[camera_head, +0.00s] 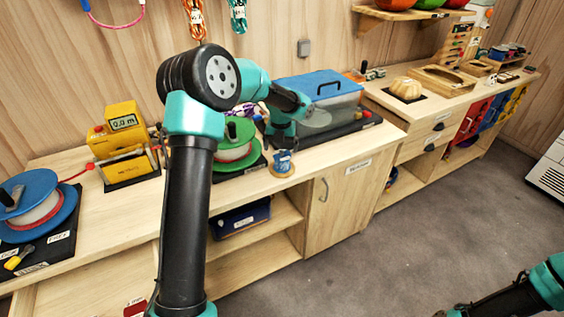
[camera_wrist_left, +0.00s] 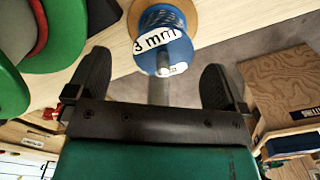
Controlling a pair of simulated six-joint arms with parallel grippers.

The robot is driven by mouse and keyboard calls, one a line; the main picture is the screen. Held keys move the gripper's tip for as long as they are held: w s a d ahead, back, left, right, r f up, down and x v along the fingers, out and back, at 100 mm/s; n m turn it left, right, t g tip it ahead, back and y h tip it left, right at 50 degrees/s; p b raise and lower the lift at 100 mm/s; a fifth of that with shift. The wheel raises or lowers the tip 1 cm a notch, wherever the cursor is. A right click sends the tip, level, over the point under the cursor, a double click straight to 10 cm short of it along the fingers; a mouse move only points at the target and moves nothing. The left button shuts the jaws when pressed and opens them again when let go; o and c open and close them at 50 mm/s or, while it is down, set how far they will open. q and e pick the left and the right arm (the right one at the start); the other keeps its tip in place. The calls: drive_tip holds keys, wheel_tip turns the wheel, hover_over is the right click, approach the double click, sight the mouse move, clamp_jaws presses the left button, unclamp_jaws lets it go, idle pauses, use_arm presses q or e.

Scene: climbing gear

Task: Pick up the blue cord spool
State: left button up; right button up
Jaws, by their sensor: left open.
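The blue cord spool (camera_head: 283,164) stands on the wooden counter near its front edge, on a round tan base. My left gripper (camera_wrist_left: 156,66) is open and empty, with one dark finger on each side of the spool's near end and gaps on both sides. In the head view the left gripper (camera_head: 275,141) is just above and behind the spool, its fingers mostly hidden.
A green reel (camera_head: 235,142) stands close to the left of the spool. A clear box with a blue lid (camera_head: 318,86) is behind. A yellow meter (camera_head: 122,140) and a blue reel (camera_head: 40,205) stand further left. The counter's front edge is close, with grey floor beyond.

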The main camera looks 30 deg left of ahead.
sight(282, 156)
use_arm(q)
drive_tip(key=shift+w+d+f, duration=0.1)
drive_tip(key=shift+f, duration=1.2)
drive_tip(key=shift+d+f, duration=0.1)
drive_tip(key=shift+f, duration=1.2)
drive_tip(key=shift+c, duration=0.4)
drive_tip(key=c, duration=1)
drive_tip(key=shift+r, duration=0.15)
wheel_tip(282, 156, up, 18)
drive_tip(key=shift+f, duration=0.1)
